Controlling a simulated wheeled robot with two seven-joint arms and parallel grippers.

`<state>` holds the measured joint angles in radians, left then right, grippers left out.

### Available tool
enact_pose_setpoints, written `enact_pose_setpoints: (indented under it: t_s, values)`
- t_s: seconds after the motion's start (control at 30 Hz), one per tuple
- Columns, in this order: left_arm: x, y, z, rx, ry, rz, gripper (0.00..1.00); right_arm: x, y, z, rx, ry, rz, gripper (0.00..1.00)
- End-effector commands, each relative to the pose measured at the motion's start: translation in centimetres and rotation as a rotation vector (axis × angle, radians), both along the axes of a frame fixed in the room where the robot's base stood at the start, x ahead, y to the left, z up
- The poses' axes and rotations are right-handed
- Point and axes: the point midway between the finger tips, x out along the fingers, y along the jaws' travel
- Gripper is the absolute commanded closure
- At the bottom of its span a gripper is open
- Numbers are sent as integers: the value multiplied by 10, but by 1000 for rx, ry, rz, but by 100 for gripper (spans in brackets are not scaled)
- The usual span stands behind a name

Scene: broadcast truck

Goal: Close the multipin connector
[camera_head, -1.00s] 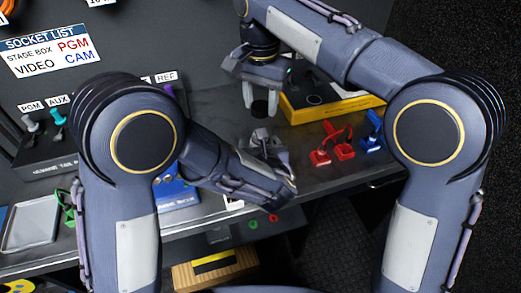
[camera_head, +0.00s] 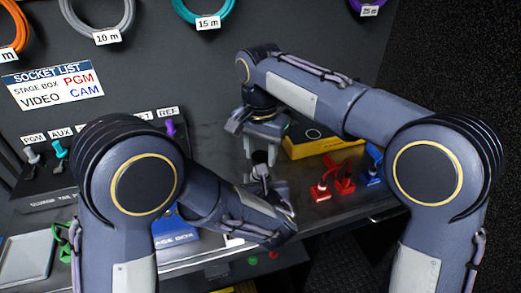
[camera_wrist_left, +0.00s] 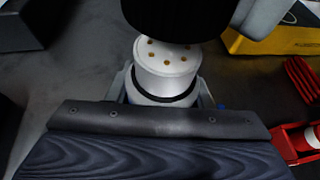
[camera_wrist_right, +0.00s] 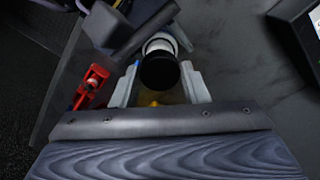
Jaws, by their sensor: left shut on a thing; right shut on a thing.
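The white connector half (camera_wrist_left: 168,68) has a round face with several gold pins; my left gripper (camera_wrist_left: 165,88) is shut around it. The black connector half (camera_wrist_right: 159,72) is a dark cylinder; my right gripper (camera_wrist_right: 160,82) is shut on it. In the left wrist view the black half (camera_wrist_left: 175,18) hangs over the pin face and hides its far edge. A gap still shows the pins, so the halves look apart. In the head view my right gripper (camera_head: 264,130) is just above my left gripper (camera_head: 262,182), with the black half (camera_head: 260,157) between them.
Behind the grippers lies a yellow-and-black box (camera_head: 325,147). A blue stage box (camera_head: 175,230) is partly behind my left arm. Coiled cables (camera_head: 100,15) hang on the wall.

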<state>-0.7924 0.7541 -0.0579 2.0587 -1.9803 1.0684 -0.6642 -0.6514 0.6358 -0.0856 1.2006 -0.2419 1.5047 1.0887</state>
Motion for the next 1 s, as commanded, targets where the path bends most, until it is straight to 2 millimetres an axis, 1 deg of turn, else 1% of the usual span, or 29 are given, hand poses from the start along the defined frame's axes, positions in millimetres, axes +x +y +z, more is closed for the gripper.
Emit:
enact_pose_setpoints:
  t_s: [0.1, 0.6, 0.9, 1.0]
  values:
    - [0, 0, 0, 0, 0, 0, 95, 0, 0, -6, 0, 0, 0, 80]
    - [0, 0, 0, 0, -1, 0, 95, 0, 0, -7, 0, 0, 0, 80]
    - [0, 0, 0, 0, -1, 0, 95, 0, 0, -22, 1, 0, 0, 80]
    - [0, 0, 0, 0, -1, 0, 95, 0, 0, -24, 1, 0, 0, 80]
